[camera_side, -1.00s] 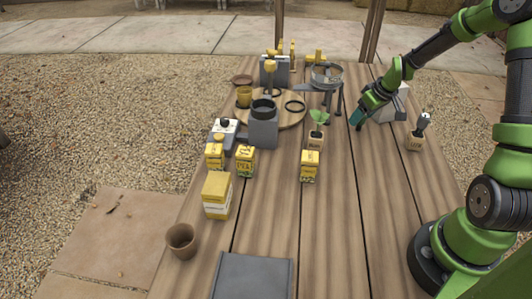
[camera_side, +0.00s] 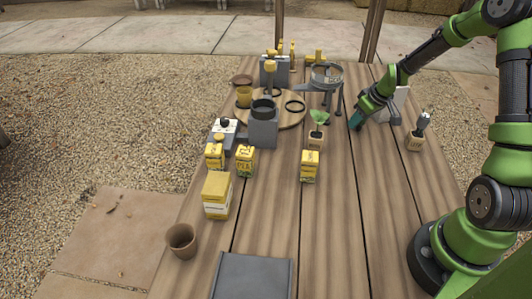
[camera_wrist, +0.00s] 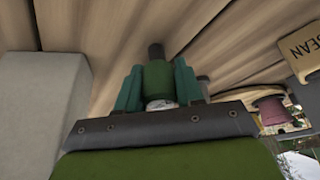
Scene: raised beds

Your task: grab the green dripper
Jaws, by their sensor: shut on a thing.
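The green dripper (camera_wrist: 157,75) shows in the wrist view as a short green body with a dark narrow end pointing away from me. It sits between the two teal fingers of my gripper (camera_wrist: 158,88), which are shut on it. In the side view my gripper (camera_side: 356,118) is low over the right part of the wooden table, tilted down to the left. The dripper cannot be made out there, and whether it touches the table is unclear.
A pale grey block (camera_wrist: 42,110) is close on the left in the wrist view. A planter labelled BEAN (camera_wrist: 306,48) is at right. In the side view, a sieve on legs (camera_side: 326,76) and a seedling pot (camera_side: 316,138) stand left of my gripper.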

